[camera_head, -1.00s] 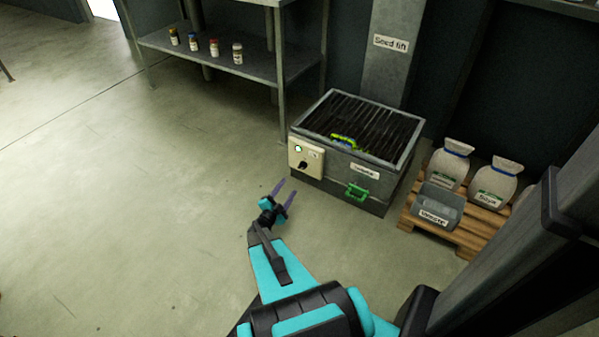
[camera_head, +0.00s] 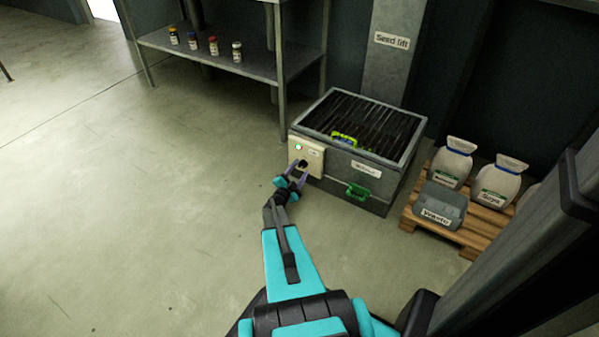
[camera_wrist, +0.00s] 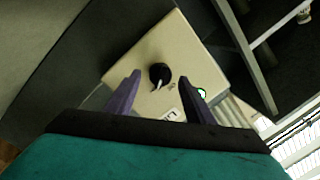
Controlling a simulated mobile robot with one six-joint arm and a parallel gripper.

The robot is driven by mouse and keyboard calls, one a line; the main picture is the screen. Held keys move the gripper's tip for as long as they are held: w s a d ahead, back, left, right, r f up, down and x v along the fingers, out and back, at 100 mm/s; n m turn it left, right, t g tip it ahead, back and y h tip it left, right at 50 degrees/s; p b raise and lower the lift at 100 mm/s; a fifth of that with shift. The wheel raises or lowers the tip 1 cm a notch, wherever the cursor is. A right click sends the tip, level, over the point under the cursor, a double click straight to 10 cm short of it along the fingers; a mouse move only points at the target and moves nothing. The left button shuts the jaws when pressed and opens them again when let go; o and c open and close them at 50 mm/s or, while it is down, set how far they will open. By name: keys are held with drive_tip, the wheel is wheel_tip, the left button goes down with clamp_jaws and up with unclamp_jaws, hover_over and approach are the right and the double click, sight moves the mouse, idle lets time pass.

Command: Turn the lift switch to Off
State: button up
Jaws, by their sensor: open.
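The lift switch is a black rotary knob (camera_wrist: 160,74) with a pale pointer, on a cream control box (camera_head: 310,153). The box is fixed to the front left of a grey grated bin (camera_head: 340,185) below a "Seed lift" label. A green light (camera_head: 298,147) glows on the box. My gripper (camera_head: 296,172) is open in front of the box. In the wrist view its two purple fingers (camera_wrist: 158,90) stand on either side of the knob. In the head view the gripper partly covers the knob.
A metal shelf (camera_head: 220,55) with small jars is behind. The floor at left is clear.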

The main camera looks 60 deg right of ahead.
drive_tip(key=shift+d, duration=0.5)
